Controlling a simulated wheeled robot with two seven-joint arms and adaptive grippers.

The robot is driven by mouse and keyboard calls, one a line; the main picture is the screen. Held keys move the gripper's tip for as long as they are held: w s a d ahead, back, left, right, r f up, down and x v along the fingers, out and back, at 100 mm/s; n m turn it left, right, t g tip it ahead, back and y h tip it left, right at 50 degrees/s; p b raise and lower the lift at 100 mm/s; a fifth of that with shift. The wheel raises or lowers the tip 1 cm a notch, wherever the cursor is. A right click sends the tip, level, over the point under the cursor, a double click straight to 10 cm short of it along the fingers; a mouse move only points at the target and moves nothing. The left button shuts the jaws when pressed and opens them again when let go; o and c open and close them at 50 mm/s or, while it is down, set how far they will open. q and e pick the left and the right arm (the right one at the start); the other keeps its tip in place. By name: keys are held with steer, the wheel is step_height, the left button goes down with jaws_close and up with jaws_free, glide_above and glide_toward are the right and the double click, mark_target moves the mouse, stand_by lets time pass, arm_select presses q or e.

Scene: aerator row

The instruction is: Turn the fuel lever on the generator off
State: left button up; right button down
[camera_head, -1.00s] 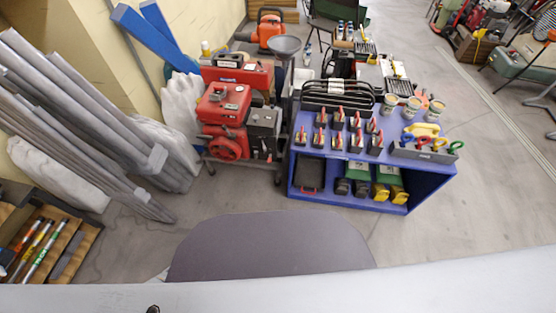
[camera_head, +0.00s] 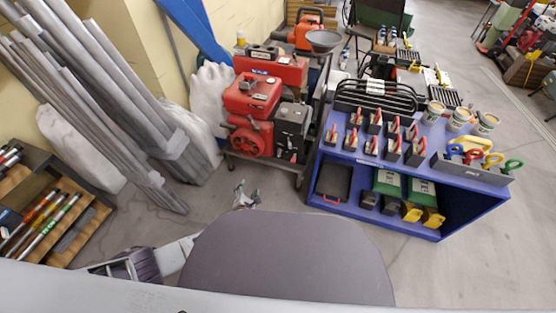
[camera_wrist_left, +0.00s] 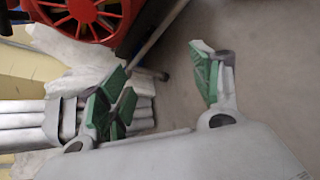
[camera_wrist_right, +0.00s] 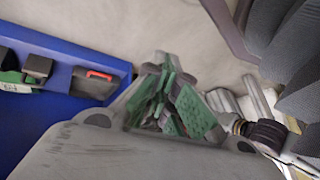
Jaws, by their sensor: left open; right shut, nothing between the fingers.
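The red generator (camera_head: 252,92) stands on a wheeled cart just ahead, left of the blue shelf. Its round red starter cover (camera_head: 247,141) faces me. In the left wrist view the red slotted cover (camera_wrist_left: 88,14) shows at the top left edge. I cannot make out the fuel lever in any view. My left gripper (camera_head: 245,196) is open and empty, low in front of the cart and apart from the generator; its green-padded fingers are spread in the left wrist view (camera_wrist_left: 158,92). My right gripper (camera_wrist_right: 166,98) is shut and empty, beyond the head view.
A blue shelf (camera_head: 325,157) with several black, red-handled items stands right of the generator. Grey pipes (camera_head: 100,70) and white sacks (camera_head: 211,95) lean at left. A metal funnel (camera_head: 323,39) sits behind the generator. Bare floor (camera_head: 290,200) lies before the cart.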

arm_select(q)
steer(key=w+d+r+m+t+h+b, duration=0.2)
steer(key=d+m+b, duration=0.2)
steer(key=m, duration=0.2)
steer(key=w+d+r+m+t+h+b, duration=0.2)
steer(key=w+d+m+h+b, duration=0.1)
steer(key=d+m, duration=0.2)
steer(key=shift+d+r+m+h+b, duration=0.2)
steer(key=shift+r+m+h+b, duration=0.15)
steer(key=shift+m, duration=0.85)
arm_select(e)
steer(key=w+a+r+t+y, duration=0.1)
steer(key=w+a+r, duration=0.1)
steer(key=a+r, duration=0.2)
steer(key=shift+a+r+n+y, duration=0.3)
steer(key=shift+a+r+y, duration=0.1)
steer(key=shift+r, duration=0.4)
arm_select(q)
steer(key=shift+w, duration=0.1)
